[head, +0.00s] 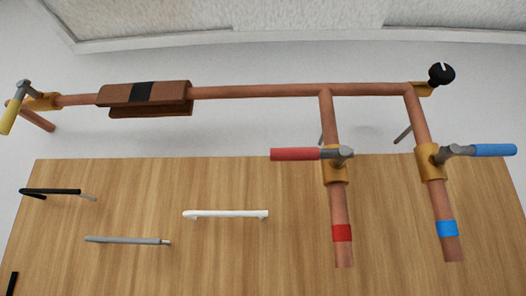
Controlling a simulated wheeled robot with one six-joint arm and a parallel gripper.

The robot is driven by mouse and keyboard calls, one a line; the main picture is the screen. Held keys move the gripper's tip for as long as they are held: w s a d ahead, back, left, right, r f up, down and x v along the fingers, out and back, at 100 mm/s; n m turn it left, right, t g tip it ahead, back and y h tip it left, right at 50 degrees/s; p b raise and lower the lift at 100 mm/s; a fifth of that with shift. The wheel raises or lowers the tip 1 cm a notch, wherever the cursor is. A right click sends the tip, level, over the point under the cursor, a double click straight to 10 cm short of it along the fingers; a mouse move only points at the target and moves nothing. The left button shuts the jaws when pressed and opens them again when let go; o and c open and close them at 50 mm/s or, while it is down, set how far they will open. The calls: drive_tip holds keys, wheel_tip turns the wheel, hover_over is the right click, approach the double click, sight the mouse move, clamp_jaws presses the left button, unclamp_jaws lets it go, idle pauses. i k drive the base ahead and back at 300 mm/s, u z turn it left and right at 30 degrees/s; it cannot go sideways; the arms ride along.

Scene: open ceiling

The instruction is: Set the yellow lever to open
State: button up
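The yellow lever (9,117) is at the far left of the head view. Its yellow handle hangs down and slightly left from a grey stem on a brass valve (42,101), at the left end of a copper pipe (260,91). The handle lies across the run of the pipe rather than along it. A short copper pipe end (38,121) angles down to the right just behind the handle. My gripper is not in view.
A red lever (296,154) and a blue lever (492,150) sit on two copper branches at right. A brown block (160,93) wraps the main pipe. A wooden panel (250,260) with white (225,213), grey (125,240) and black (50,191) handles lies below.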

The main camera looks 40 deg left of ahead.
sight(8, 119)
drive_tip(key=u, duration=0.5)
drive_tip(key=k, duration=0.15)
drive_tip(key=u, duration=2.55)
drive_tip(key=i, duration=0.3)
drive_tip(key=z, duration=0.15)
